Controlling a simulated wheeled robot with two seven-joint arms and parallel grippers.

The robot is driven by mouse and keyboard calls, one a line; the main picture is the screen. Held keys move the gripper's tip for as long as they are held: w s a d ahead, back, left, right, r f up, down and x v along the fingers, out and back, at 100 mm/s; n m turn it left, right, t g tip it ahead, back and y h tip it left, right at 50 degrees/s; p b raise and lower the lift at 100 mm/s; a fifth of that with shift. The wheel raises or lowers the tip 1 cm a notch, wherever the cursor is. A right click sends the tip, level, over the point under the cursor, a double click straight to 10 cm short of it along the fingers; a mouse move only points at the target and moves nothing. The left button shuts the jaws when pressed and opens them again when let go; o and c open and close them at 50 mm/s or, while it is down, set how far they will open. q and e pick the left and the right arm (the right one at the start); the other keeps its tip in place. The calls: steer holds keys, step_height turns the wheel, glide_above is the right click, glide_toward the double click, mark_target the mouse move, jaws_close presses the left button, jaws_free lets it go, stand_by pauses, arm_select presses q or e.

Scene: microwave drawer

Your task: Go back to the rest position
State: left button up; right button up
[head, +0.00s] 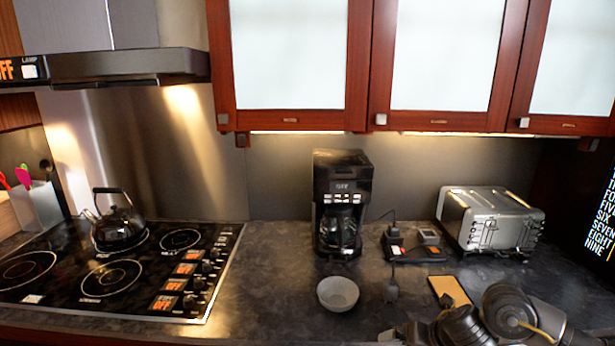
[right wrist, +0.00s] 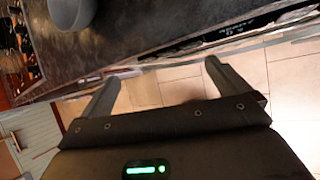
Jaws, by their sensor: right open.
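My right gripper (right wrist: 161,74) is open in the right wrist view. Its two grey fingers are spread apart with nothing between them, and floor tiles show beyond. In the head view my right arm enters at the lower right, in front of the counter; the picture's bottom edge cuts off part of it. My left arm and left gripper are not in the head view. A grey bowl (head: 338,293) stands on the dark counter (head: 275,270), left of my right arm; part of it also shows at the top of the right wrist view (right wrist: 72,12).
A black coffee maker (head: 342,190) stands behind the bowl. A silver toaster (head: 492,220) is at the right. A kettle (head: 119,226) sits on the stove (head: 110,277) at the left. The counter's front edge (right wrist: 150,62) is close beyond my right fingers.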

steer(key=s+a+f+m+t+y, duration=0.2)
steer(key=s+a+f+m+t, duration=0.15)
steer(key=s+a+m, duration=0.8)
steer(key=s+d+f+m+g+h, duration=0.35)
steer(key=s+d+m, duration=0.25)
steer(key=s+m, duration=0.45)
steer(key=s+d+f+m+g+h, duration=0.25)
steer(key=s+d+f+m, duration=0.3)
steer(key=s+m, duration=0.5)
step_height(320, 180, down, 27)
steer(key=s+g+b, duration=0.1)
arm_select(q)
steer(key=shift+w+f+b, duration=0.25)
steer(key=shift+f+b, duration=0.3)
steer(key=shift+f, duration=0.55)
arm_select(e)
steer(key=s+d+f, duration=0.1)
steer(key=s+f, duration=0.7)
steer(key=s+d+f+g, duration=0.1)
steer(key=s+d+f, duration=0.1)
steer(key=s+f, duration=0.6)
steer(key=shift+s+d+n, duration=0.25)
steer(key=shift+s+n, duration=0.05)
steer(key=shift+n, duration=0.15)
